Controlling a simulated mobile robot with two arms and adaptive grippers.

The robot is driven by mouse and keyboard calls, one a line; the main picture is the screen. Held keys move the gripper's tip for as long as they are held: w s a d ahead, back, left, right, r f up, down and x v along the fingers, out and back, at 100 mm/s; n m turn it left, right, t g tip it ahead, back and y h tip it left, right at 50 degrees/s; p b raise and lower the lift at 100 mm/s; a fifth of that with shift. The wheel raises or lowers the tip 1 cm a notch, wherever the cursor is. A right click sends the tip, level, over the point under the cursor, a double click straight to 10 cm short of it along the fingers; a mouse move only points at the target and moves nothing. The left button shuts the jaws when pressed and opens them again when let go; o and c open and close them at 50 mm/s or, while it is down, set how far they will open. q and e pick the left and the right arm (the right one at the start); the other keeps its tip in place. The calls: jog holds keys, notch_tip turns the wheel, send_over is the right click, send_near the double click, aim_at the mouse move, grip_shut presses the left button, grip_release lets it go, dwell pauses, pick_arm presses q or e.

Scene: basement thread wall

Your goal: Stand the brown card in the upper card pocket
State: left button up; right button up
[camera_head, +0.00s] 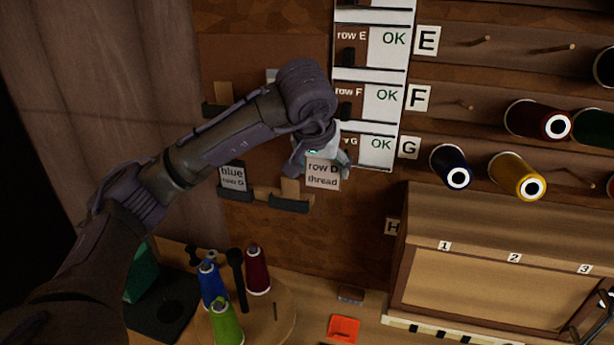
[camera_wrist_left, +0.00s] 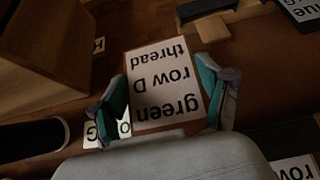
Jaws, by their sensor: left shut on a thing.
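My left gripper (camera_head: 322,160) is shut on a card (camera_head: 322,174) with a white face reading "row D thread". In the left wrist view, the card (camera_wrist_left: 167,85) reads "green row D thread" upside down, has a brown border, and sits between the teal finger pads of the gripper (camera_wrist_left: 160,97). It is held in front of the brown wall board, right of a dark card pocket (camera_head: 290,205) with a bare tan back. Another dark pocket (camera_head: 215,109) with a tan back is higher at left. My arm hides part of the board between them.
A "blue row G" card (camera_head: 232,178) stands in a pocket at left. A column of OK cards (camera_head: 382,95) is right of the gripper. Thread spools (camera_head: 518,176) hang on pegs at right. A wooden cabinet (camera_head: 500,285) and a round spool stand (camera_head: 280,318) are below.

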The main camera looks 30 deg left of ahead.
pick_arm(q)
jog(key=shift+w+d+t+b, duration=0.2)
jog(key=shift+w+d+b, duration=0.25)
jog(key=shift+b, duration=1.4)
jog(key=shift+w+d+t+b, duration=0.25)
jog(key=shift+w+b, duration=0.4)
jog(key=shift+b, duration=1.2)
send_over(290, 195)
jog(key=s, duration=0.2)
jog(key=f, duration=0.6)
jog(key=shift+w+d+f, duration=0.1)
jog(key=shift+w+d, duration=0.05)
jog(key=shift+d, duration=0.05)
notch_tip(290, 195, down, 4)
jog(key=shift+r+p, duration=0.1)
jog(key=shift+p, duration=0.4)
jog(key=o, duration=0.7)
jog(key=shift+f, duration=0.25)
